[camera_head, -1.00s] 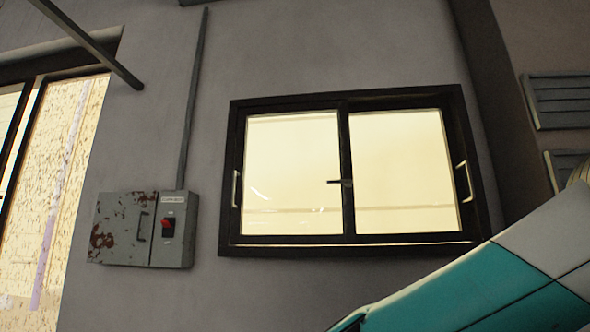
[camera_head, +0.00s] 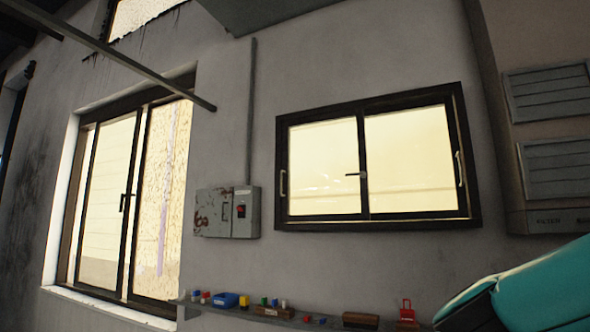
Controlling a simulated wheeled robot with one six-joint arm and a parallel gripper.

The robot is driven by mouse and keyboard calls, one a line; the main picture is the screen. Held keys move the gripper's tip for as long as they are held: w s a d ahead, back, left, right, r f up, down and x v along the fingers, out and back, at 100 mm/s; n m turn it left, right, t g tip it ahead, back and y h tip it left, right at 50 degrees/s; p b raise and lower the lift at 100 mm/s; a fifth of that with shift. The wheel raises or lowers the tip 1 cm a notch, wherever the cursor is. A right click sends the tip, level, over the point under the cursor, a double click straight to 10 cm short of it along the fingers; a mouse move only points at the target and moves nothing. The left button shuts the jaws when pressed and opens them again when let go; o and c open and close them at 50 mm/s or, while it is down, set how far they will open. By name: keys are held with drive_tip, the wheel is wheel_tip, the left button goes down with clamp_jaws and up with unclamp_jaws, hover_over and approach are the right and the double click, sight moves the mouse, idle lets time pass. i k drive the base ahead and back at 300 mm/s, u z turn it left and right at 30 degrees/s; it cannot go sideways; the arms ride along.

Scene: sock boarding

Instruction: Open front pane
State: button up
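A dark-framed sliding window (camera_head: 375,222) is set in the grey wall right of centre. It has a left pane (camera_head: 325,165) and a right pane (camera_head: 410,160), side by side with their stiles meeting in the middle. No open gap shows. A pale handle (camera_head: 283,183) is at the left edge, another handle (camera_head: 459,168) at the right edge, and a small latch (camera_head: 356,175) at the middle stile. I cannot tell which pane runs in front. My gripper is not in view; a teal part that looks like mine fills the lower right corner.
A larger window (camera_head: 125,200) with a middle latch stands at left. A rusty switch box (camera_head: 228,212) is between the windows. Below runs a shelf (camera_head: 330,323) with several small coloured items. Louvred vents (camera_head: 550,92) are at right.

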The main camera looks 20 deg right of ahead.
sight(359, 113)
drive_tip(key=u, duration=0.8)
drive_tip(key=i, duration=1.65)
drive_tip(key=z, duration=0.55)
